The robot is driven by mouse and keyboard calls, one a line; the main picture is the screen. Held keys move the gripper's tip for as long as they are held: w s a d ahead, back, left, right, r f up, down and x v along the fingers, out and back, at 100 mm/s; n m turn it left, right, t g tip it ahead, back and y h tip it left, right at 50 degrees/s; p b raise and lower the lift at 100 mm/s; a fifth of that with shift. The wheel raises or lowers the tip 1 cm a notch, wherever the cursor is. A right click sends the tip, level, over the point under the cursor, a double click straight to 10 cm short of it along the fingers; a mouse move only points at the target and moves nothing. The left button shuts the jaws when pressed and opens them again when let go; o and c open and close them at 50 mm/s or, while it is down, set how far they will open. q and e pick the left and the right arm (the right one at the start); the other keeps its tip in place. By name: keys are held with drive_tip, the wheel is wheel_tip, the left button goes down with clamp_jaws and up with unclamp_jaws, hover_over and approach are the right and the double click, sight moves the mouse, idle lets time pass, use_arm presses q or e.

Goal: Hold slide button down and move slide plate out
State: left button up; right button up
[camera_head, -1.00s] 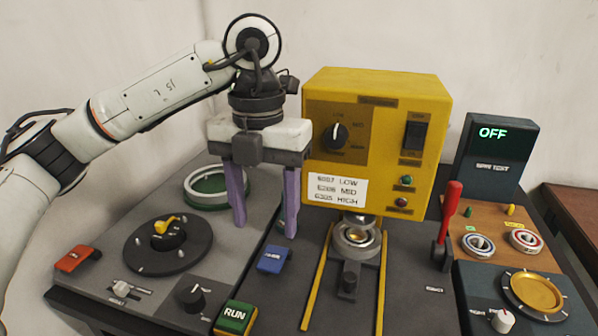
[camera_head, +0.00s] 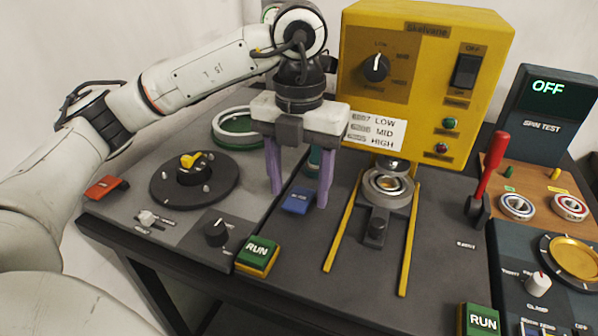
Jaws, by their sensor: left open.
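My left gripper (camera_head: 299,199) is open and points down, its two purple fingers spread. In the picture the fingertips lie on either side of the blue button (camera_head: 297,201), whose label is too small to read. I cannot tell whether they touch it. The dark slide plate (camera_head: 376,217) with its front knob sits between two yellow rails under the yellow machine (camera_head: 487,60). A metal bearing ring (camera_head: 388,187) rests on the plate below the press head. My right gripper is not in view.
Left of the gripper are a black turntable (camera_head: 222,190) with a yellow knob and a green-lined ring (camera_head: 226,139). A green RUN button (camera_head: 258,252) is in front. A red lever (camera_head: 490,165) and the spin test box (camera_head: 546,112), showing OFF, stand at right.

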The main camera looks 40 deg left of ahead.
sight(299, 200)
use_arm(q)
drive_tip(key=c, duration=1.1)
drive_tip(key=shift+s+f+b, duration=0.15)
drive_tip(key=shift+f+b, duration=0.55)
drive_tip(key=shift+f, duration=0.5)
drive_tip(key=o, duration=1.1)
drive_tip(key=shift+r, duration=0.1)
